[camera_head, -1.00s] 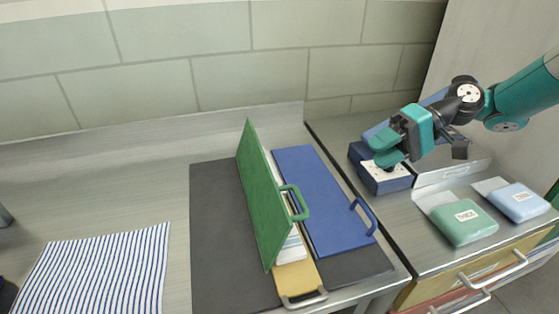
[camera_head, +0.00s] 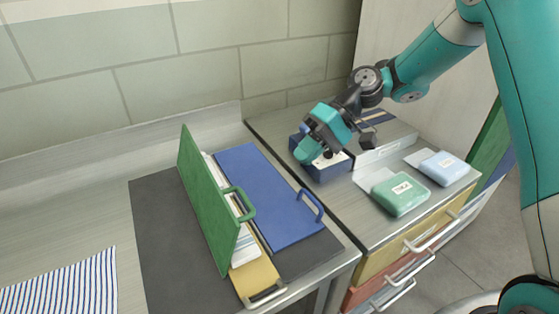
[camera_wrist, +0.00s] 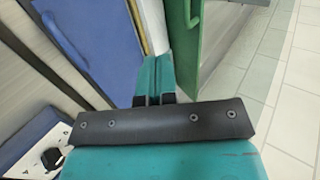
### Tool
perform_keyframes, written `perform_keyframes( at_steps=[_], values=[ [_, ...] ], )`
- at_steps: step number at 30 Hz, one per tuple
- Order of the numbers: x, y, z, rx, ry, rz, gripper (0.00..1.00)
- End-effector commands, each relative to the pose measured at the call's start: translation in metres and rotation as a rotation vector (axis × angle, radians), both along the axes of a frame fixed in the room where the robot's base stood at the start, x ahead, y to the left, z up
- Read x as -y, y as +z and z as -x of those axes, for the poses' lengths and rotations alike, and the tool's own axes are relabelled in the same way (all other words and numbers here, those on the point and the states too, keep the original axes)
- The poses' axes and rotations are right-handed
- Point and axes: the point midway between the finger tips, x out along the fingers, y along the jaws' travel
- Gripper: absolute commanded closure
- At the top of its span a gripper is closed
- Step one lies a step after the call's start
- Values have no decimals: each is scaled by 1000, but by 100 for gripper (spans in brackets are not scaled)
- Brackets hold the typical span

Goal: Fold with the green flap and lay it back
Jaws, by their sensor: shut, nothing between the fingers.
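The green flap (camera_head: 203,200) stands on edge, steeply tilted, over the dark mat, with its green handle (camera_head: 247,205) toward the right. White papers (camera_head: 243,241) show beside it, partly hidden behind it. The blue flap (camera_head: 265,195) lies flat to its right, and a yellow flap (camera_head: 256,275) with a handle lies in front. My gripper (camera_head: 306,154) is shut and empty, to the right of the flaps and by a dark blue box (camera_head: 335,174). It is well apart from the green flap. In the wrist view my shut teal fingers (camera_wrist: 154,78) show.
The dark mat (camera_head: 155,235) has bare room left of the green flap. A striped cloth (camera_head: 70,287) lies at the lower left. Green (camera_head: 400,195) and light blue (camera_head: 443,168) packs sit on the drawer unit at right. A tiled wall (camera_head: 190,75) stands behind.

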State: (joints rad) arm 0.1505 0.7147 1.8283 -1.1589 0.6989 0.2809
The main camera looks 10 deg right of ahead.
Motion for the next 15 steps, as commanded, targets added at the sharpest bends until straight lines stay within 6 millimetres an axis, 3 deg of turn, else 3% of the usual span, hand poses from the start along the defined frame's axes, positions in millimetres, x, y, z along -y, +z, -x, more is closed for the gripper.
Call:
perform_keyframes(
  at_steps=[12, 15],
  values=[
    [-65, -51, 23, -4, 3, 0, 100],
    [-81, -47, 28, -2, 5, 0, 100]
  ],
)
